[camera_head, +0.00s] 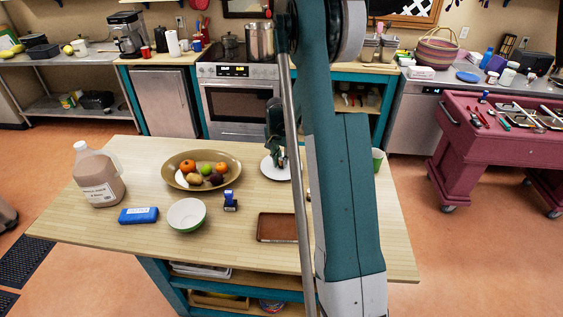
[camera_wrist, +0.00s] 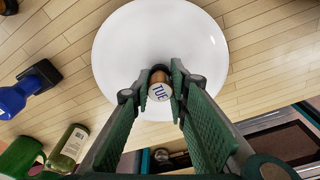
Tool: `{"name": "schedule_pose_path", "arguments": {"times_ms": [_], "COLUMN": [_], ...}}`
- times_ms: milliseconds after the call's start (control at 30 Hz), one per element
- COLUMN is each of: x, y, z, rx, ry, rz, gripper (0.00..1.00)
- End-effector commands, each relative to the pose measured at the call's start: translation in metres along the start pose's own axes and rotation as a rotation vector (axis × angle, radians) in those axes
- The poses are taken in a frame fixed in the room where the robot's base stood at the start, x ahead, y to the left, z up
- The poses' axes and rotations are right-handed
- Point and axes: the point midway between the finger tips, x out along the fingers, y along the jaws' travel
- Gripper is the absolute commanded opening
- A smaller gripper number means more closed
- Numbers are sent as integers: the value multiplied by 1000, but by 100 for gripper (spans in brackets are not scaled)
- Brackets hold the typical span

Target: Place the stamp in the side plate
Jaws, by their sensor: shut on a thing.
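The side plate appears as a round white plate (camera_head: 270,172) on the wooden island, partly hidden by my arm. It fills the upper middle of the wrist view (camera_wrist: 118,55). My gripper (camera_wrist: 160,85) is shut on a small brown piece with a round white end lettered "TUE" (camera_wrist: 159,92), which I take to be the stamp. The stamp is over the plate's lower middle in the wrist view; I cannot tell whether it touches the plate. In the head view my gripper (camera_head: 277,150) points down at the plate, and the stamp cannot be made out.
A fruit bowl (camera_head: 168,168) stands left of the plate, and a brown tray (camera_head: 277,228) lies in front. A blue-and-black stamp-like item (camera_head: 230,201) stands near a white-and-green bowl (camera_head: 187,215). Another blue-and-black item (camera_wrist: 25,88) and a green bottle (camera_wrist: 68,147) are left in the wrist view.

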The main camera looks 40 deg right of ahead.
Motion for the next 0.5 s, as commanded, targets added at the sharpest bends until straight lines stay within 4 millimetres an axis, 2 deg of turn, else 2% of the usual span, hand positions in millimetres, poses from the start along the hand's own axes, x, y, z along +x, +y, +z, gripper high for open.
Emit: {"name": "schedule_pose_path", "arguments": {"times_ms": [300, 333, 400, 433, 500], "x": [4, 4, 3, 3, 3], "y": [0, 0, 0, 0, 0], "z": [0, 0, 0, 0, 0], "rx": [0, 0, 0, 0, 0], "ry": [0, 0, 0, 0, 0], "rz": [0, 0, 0, 0, 0], "gripper": [5, 19, 28, 32, 32]}}
